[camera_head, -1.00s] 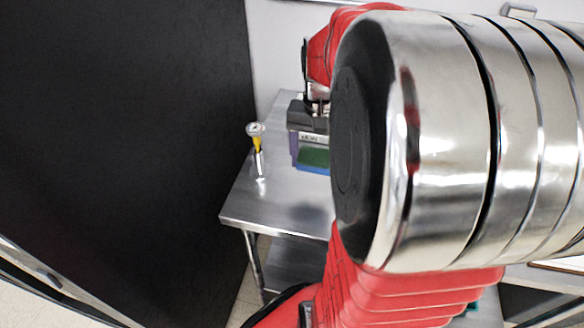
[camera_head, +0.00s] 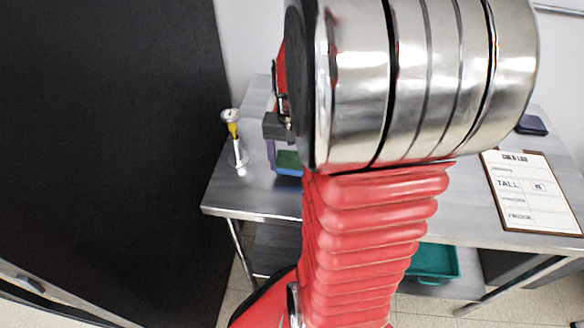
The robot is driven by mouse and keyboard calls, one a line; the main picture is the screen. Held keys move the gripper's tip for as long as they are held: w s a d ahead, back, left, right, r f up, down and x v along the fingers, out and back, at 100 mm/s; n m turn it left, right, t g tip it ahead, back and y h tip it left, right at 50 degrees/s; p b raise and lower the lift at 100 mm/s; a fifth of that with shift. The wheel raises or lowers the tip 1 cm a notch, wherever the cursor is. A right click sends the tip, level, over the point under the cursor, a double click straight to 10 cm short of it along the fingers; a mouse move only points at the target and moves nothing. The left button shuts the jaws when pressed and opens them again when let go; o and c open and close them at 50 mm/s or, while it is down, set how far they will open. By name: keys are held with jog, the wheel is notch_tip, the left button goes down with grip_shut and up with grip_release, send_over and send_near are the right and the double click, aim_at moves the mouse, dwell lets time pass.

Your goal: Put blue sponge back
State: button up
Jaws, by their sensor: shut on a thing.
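My gripper (camera_head: 277,126) is at the left of my arm, over the steel table (camera_head: 236,192). Its dark body shows, but my arm covers its right part. The blue sponge (camera_head: 288,171), with a green upper face, is just below it, held in the shut jaws. The sponge's right side is hidden behind my arm. I cannot tell whether it touches the table.
A round dial gauge (camera_head: 230,115) with a yellow stem stands left of the gripper. A clipboard (camera_head: 530,192) and a dark device (camera_head: 531,125) lie on the right. A teal tray (camera_head: 436,260) is on the lower shelf. A black panel (camera_head: 105,150) fills the left.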

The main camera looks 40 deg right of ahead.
aim_at(292, 164)
jog(key=shift+f, duration=1.25)
jog(key=shift+f, duration=0.1)
jog(key=o, duration=1.1)
notch_tip(292, 164, up, 12)
jog(key=shift+r, duration=0.15)
jog(key=shift+a, duration=0.1)
